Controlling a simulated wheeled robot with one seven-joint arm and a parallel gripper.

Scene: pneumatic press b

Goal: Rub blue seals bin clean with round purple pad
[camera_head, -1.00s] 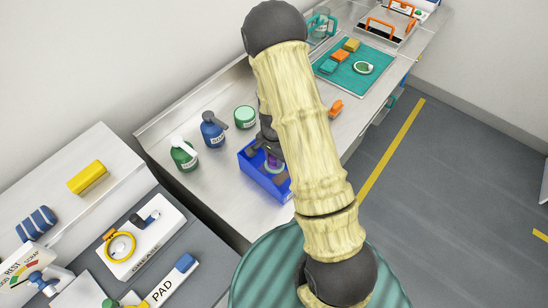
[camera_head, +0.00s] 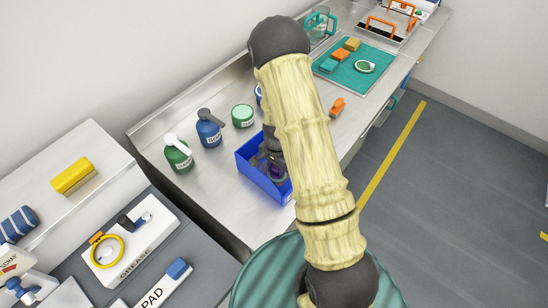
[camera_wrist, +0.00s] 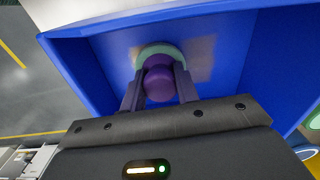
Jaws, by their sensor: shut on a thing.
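The blue bin (camera_head: 252,178) stands open on the steel counter, and its blue walls (camera_wrist: 275,75) surround my gripper in the wrist view. My gripper (camera_wrist: 158,86) is shut on the round purple pad (camera_wrist: 159,84), which has a purple knob and a pale green rim. The pad is down inside the bin, at or close to its floor; contact is hard to tell. Faint brownish smudges show on the bin floor on both sides of the pad. In the head view my arm hides part of the bin, and the pad shows only as a small purple patch (camera_head: 278,171).
A green bottle (camera_head: 178,156), a blue bottle (camera_head: 209,132) and a green jar (camera_head: 242,115) stand left of the bin. An orange object (camera_head: 337,106) lies to the right. Farther back is a teal mat (camera_head: 342,80) with blocks. Counter in front of the bottles is clear.

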